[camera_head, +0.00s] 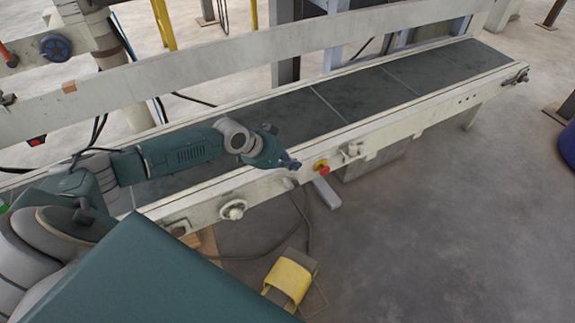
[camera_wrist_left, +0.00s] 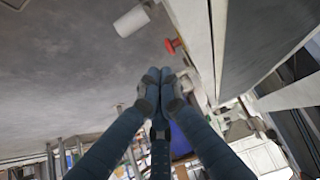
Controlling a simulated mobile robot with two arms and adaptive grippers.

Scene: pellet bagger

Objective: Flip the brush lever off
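My left gripper (camera_head: 292,165) is over the front rail of the conveyor, just left of a red button on a yellow base (camera_head: 321,167). No part is clearly recognisable as the brush lever. A grey fitting (camera_head: 352,152) sits on the rail right of the button, and a small pale piece (camera_head: 289,183) shows just below the gripper. My right gripper is out of view.
The dark conveyor belt (camera_head: 400,82) runs to the back right, with a pale guard rail (camera_head: 240,60) behind it. A round knob (camera_head: 232,210) sits on the front rail. A yellow foot pedal (camera_head: 288,280) stands on the floor.

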